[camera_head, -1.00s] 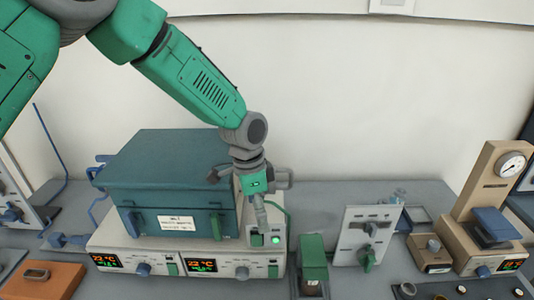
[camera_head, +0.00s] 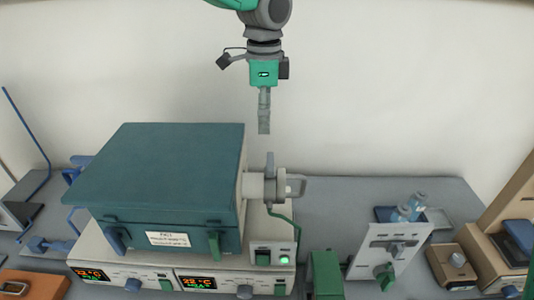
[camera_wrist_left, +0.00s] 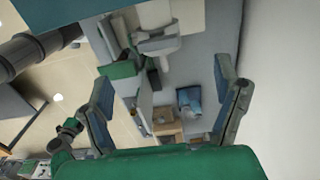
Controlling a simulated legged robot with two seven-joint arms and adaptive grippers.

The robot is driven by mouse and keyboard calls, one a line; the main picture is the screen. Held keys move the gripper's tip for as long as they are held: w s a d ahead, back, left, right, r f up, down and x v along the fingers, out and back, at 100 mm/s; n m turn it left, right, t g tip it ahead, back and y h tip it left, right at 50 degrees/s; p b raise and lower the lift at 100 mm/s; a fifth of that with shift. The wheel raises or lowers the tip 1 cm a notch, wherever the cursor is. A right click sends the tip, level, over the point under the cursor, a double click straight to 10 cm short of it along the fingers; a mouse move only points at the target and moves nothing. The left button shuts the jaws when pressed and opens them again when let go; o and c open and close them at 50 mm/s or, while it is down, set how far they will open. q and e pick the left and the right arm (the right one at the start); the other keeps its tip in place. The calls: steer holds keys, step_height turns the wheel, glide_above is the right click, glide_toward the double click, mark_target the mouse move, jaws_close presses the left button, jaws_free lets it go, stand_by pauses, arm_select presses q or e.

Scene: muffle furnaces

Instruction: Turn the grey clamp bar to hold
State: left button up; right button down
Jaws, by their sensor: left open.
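A teal muffle furnace (camera_head: 160,170) stands on a white control base. I take the upright piece as the clamp bar. My left gripper (camera_head: 264,130) hangs pointing down above this fitting, apart from it, and appears edge-on. In the left wrist view its two fingers (camera_wrist_left: 165,75) are spread wide with nothing between them. The grey fitting (camera_wrist_left: 157,42) shows beyond the fingers there. My right gripper is not in view.
The control base (camera_head: 130,270) carries lit displays and a green lamp. A dark green block (camera_head: 326,275) and a white upright panel (camera_head: 385,250) stand to the right. A tan stand (camera_head: 500,225) is at the far right.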

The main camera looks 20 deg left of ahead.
mark_target(271, 160)
arm_select(q)
steer(key=d+f, duration=0.1)
steer(key=f, duration=0.2)
steer(key=d+f+p, duration=0.1)
steer(key=f, duration=0.2)
steer(key=d+f, duration=0.1)
steer(key=f, duration=0.3)
steer(key=shift+s+a+f+p, duration=0.1)
steer(key=shift+a+f+p, duration=0.1)
steer(key=shift+a+f, duration=0.25)
steer(key=shift+s+a+f+p, duration=0.1)
steer(key=shift+a+f+p, duration=0.15)
steer(key=shift+f, duration=0.3)
steer(key=shift+w+a+f, duration=0.1)
steer(key=shift+a+f, duration=0.15)
steer(key=shift+a, duration=0.45)
steer(key=shift+d+r, duration=0.1)
steer(key=shift+d, duration=0.3)
steer(key=c, duration=1)
steer(key=shift+d+r, duration=0.1)
steer(key=shift+d, duration=0.25)
steer(key=shift+c, duration=0.8)
steer(key=shift+d, duration=0.15)
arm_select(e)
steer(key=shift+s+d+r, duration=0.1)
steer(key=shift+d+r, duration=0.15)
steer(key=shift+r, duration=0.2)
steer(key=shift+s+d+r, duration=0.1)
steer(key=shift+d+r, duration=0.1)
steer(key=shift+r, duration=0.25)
